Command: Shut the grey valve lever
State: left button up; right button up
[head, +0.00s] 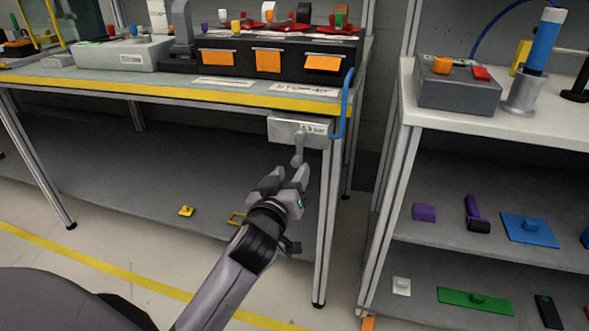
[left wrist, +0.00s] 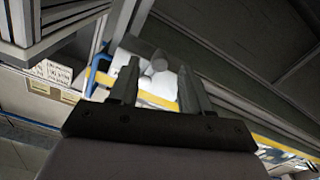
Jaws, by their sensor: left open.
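The grey valve lever (head: 298,148) hangs down from a light grey valve box (head: 290,128) under the front right corner of the workbench. My left gripper (head: 290,175) is open just below the lever's lower end in the head view. In the left wrist view a grey bar with a rounded end, seemingly the lever (left wrist: 158,64), shows beyond and between the two open fingertips (left wrist: 157,80). I cannot tell whether a finger touches it. My right gripper is in neither view.
The workbench (head: 180,88) has a yellow front edge, and its right leg (head: 328,220) stands close to my gripper. A shelf unit (head: 500,125) stands to the right. The floor in front of the bench is clear.

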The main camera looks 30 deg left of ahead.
aim_at(295, 166)
pick_arm(q)
jog(key=shift+x, duration=1.7)
grip_shut()
